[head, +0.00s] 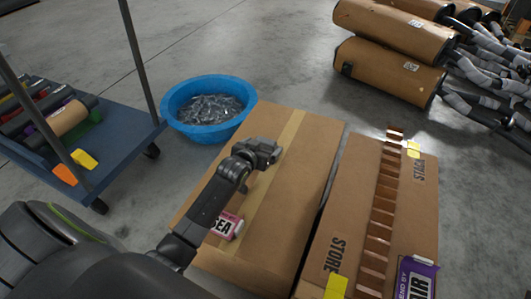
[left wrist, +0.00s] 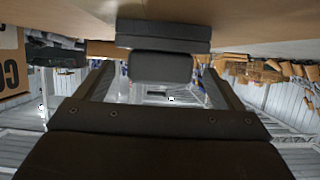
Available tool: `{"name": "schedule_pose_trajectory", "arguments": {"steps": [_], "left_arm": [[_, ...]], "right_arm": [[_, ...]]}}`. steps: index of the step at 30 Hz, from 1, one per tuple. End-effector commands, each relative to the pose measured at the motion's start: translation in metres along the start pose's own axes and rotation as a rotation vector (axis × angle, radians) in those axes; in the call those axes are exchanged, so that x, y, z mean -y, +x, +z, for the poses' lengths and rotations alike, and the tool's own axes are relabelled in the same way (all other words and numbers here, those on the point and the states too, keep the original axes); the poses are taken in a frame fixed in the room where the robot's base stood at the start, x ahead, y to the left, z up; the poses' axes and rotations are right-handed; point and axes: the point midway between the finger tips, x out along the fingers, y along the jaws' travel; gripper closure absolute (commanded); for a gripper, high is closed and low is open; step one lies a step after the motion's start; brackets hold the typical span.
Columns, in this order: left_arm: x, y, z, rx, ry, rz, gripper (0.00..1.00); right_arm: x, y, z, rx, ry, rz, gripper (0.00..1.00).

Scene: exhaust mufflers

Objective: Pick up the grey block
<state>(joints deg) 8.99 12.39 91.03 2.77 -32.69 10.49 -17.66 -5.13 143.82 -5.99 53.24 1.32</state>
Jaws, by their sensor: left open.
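My left gripper (head: 264,153) is over the top of the left cardboard box in the head view, open. In the left wrist view a dark grey block-like shape (left wrist: 163,36) lies ahead of the gripper, close to the cardboard surface and roughly in line with the space between the fingers. I cannot tell whether it touches them. In the head view the grey block does not show clearly apart from the dark gripper, which may hide it. My right gripper is not in view.
The left cardboard box (head: 312,140) bears a pink-and-white pack (head: 226,226). The right box (head: 350,190) carries a row of brown pieces (head: 382,205), yellow items and a purple pack (head: 414,279). A blue basin (head: 177,95), a cart (head: 125,140) and mufflers (head: 385,68) stand around.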

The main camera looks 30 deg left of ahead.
Motion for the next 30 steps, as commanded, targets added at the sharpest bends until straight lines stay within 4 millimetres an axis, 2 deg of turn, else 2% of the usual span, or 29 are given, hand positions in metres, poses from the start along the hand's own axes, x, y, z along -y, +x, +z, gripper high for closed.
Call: {"name": "schedule_pose_trajectory", "arguments": {"steps": [3, 10, 21, 30], "left_arm": [[0.0002, 0.0065, 0.0005, 0.000, 0.000, 0.000, 0.11], [0.0002, 0.0063, -0.0004, 0.000, 0.000, 0.000, 0.11], [0.0000, 0.0061, -0.0003, 0.000, 0.000, 0.000, 0.59], [-0.0001, 0.0044, -0.0051, -0.002, 0.000, 0.000, 0.62]], "right_arm": [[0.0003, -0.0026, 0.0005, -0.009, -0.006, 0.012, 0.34], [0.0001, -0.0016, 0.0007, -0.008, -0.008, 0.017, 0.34], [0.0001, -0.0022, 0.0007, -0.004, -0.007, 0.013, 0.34], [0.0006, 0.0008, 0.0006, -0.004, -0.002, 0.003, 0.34]]}}
